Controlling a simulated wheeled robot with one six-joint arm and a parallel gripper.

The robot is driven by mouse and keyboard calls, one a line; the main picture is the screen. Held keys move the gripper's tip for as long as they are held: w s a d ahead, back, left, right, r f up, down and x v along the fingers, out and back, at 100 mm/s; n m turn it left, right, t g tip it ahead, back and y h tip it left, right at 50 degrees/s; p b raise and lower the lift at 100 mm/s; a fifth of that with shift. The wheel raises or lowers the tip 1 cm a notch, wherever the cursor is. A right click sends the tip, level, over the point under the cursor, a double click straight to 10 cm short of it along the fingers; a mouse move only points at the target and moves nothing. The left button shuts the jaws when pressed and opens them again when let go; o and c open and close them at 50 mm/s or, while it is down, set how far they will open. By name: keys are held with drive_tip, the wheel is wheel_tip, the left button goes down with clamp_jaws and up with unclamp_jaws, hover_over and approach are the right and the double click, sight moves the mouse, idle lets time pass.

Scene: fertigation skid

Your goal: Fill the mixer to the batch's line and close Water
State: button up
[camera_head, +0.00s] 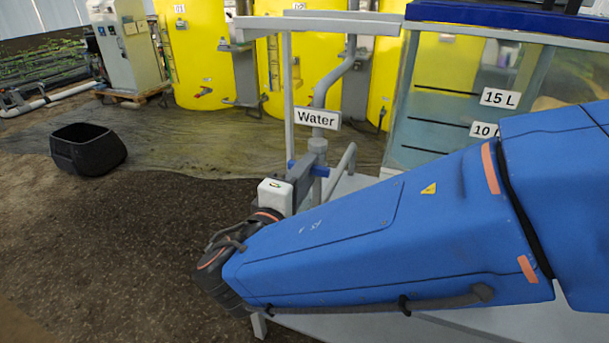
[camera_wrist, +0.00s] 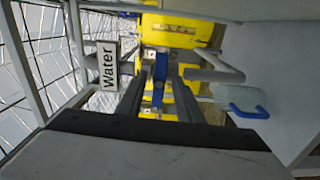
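The Water sign (camera_head: 317,118) hangs on the grey pipework in the head view, and it shows sideways in the wrist view (camera_wrist: 107,65). Below it is a valve with a blue handle (camera_head: 320,171). In the wrist view the blue handle (camera_wrist: 161,68) lies between the dark fingers of my gripper (camera_wrist: 160,85). The fingers stand apart on either side of it; contact is not clear. The clear mixer tank (camera_head: 420,75) is at right, with black lines and 15 L (camera_head: 499,98) and 10 L (camera_head: 484,130) labels. My arm covers its lower part. I cannot make out a liquid surface.
Several yellow tanks (camera_head: 200,60) stand behind the pipework. A black tub (camera_head: 88,148) sits on the open ground at left. A pale cabinet (camera_head: 125,45) stands behind it. Another blue handle (camera_wrist: 249,111) shows at right in the wrist view. Grey frame posts (camera_head: 289,100) stand close to my gripper.

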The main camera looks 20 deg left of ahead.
drive_tip(key=shift+s, duration=0.1)
drive_tip(key=s+a, duration=0.1)
drive_tip(key=s, duration=1.6)
drive_tip(key=shift+a, duration=0.2)
drive_tip(key=shift+o, duration=0.3)
drive_tip(key=shift+s, duration=0.1)
idle(0.7)
drive_tip(key=o, duration=1.4)
drive_tip(key=w+n, duration=0.6)
drive_tip(key=w+d+n, duration=0.1)
drive_tip(key=w+n, duration=0.5)
drive_tip(key=w, duration=0.1)
drive_tip(key=w+n, duration=0.6)
drive_tip(key=shift+w+d+r+n, duration=0.1)
drive_tip(key=shift+w+d+n, duration=0.1)
drive_tip(key=shift+w+n, duration=0.1)
drive_tip(key=shift+c, duration=0.4)
drive_tip(key=c, duration=1)
